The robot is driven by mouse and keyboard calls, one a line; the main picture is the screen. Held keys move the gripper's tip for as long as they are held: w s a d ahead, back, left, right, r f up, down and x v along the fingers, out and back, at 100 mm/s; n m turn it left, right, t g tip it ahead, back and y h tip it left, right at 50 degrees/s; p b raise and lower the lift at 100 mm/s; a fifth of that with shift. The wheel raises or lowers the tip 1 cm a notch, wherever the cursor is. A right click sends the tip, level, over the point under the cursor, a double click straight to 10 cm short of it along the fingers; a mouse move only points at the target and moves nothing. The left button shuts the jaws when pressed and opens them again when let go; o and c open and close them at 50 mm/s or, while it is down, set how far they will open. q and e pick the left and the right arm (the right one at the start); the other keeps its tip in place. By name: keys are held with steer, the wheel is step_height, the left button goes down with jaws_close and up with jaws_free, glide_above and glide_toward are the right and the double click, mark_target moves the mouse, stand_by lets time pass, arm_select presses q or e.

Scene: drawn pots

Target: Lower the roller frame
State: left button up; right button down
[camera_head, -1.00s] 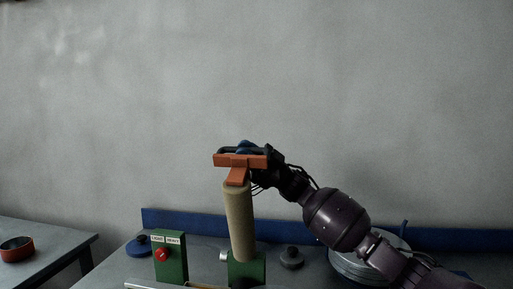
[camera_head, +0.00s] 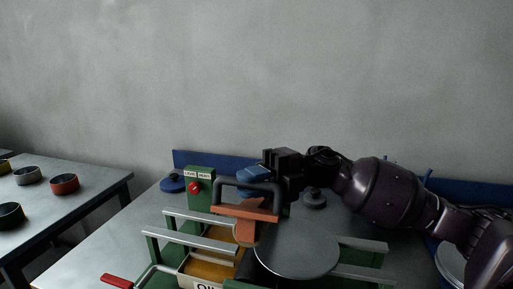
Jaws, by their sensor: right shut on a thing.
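The roller frame (camera_head: 246,210) is an orange bracket with a dark handle loop on its top. It sits low over the green-framed bench device (camera_head: 225,262). A tan round part (camera_head: 243,234) shows just under the bracket; the rest of the roller is hidden. The contact of the fingers is partly hidden. My left gripper is not in view.
A grey round plate (camera_head: 297,250) lies just right of the frame. A green box with a red button (camera_head: 196,188) stands behind it. Metal rails (camera_head: 200,217) run beside the frame. A red-handled lever (camera_head: 118,281) is front left. A side table (camera_head: 85,187) holds several round pots.

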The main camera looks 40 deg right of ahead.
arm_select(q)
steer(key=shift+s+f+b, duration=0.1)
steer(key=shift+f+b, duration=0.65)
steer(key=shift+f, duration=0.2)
arm_select(e)
step_height(320, 180, down, 8)
steer(key=s+a+n+h, duration=0.2)
steer(key=a, duration=0.1)
steer(key=shift+s+f, duration=0.2)
steer(key=shift+s, duration=0.1)
steer(key=c, duration=1.1)
jaws_free()
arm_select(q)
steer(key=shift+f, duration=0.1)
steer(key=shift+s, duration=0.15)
arm_select(e)
steer(key=shift+r, duration=0.1)
arm_select(q)
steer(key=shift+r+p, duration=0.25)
steer(key=shift+p, duration=0.1)
arm_select(e)
steer(key=s+d+r, duration=0.1)
steer(key=d+r, duration=0.1)
steer(key=d, duration=0.8)
steer(key=shift+d, duration=0.35)
